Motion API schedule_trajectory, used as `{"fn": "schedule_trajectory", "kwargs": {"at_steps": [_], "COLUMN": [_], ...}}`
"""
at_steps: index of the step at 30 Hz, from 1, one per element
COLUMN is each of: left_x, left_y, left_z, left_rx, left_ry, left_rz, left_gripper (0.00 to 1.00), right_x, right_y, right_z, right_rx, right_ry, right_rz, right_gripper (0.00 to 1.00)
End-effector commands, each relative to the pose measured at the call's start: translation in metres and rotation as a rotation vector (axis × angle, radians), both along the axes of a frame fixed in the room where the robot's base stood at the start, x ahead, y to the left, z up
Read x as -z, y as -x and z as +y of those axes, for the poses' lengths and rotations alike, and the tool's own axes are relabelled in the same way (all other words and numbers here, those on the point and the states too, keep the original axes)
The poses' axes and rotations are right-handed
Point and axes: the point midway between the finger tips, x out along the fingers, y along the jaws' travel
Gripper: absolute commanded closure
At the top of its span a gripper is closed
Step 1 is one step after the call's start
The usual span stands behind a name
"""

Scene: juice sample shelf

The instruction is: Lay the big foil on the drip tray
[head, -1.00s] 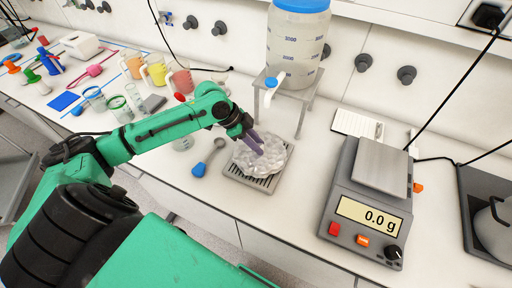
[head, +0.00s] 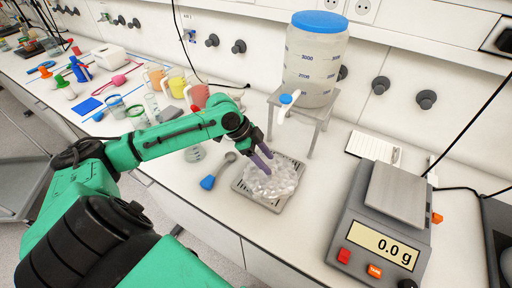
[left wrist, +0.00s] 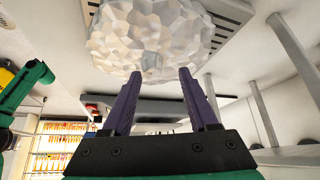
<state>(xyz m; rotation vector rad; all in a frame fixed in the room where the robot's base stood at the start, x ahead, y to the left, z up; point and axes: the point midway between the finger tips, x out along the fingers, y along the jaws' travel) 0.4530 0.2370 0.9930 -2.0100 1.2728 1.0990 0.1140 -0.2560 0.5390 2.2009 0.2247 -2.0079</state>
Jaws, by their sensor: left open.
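The big foil (head: 271,181) is a crumpled, silvery, translucent-looking lump. In the head view it lies over the slotted grey drip tray (head: 240,188), whose far, left and near edges show around it. My left gripper (head: 266,164) is at the far left side of the foil, its purple fingers pointing down at it. In the left wrist view the fingers (left wrist: 158,76) are spread with a gap between them, and the foil (left wrist: 150,35) is just beyond the tips. Whether the tips touch it I cannot tell. Part of the tray (left wrist: 232,12) shows behind it. My right gripper is not in view.
A large container (head: 315,65) with a tap stands on a metal stand (head: 318,110) behind the tray. A scale (head: 385,225) reading 0.0 g is to the right. A blue-handled spoon (head: 210,180) lies left of the tray. Mugs and beakers stand further left.

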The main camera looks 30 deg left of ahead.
Motion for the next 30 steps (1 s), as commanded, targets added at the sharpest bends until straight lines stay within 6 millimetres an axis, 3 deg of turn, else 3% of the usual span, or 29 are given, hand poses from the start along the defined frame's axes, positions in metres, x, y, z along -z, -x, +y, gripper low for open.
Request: {"fn": "schedule_trajectory", "kwargs": {"at_steps": [8, 12, 30], "left_x": [-0.057, -0.079, -0.084], "left_y": [0.016, 0.02, 0.023], "left_z": [0.035, 0.043, 0.048], "left_rx": [0.002, 0.009, 0.001], "left_ry": [-0.012, -0.008, 0.0], "left_rz": [0.001, 0.0, 0.0], "left_gripper": [0.4, 0.4, 0.4], "right_x": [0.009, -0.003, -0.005], "right_y": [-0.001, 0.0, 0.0], "right_z": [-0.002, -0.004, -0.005], "right_rx": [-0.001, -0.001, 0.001], "right_ry": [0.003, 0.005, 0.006], "right_rz": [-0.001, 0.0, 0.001], "right_gripper": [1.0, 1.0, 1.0]}}
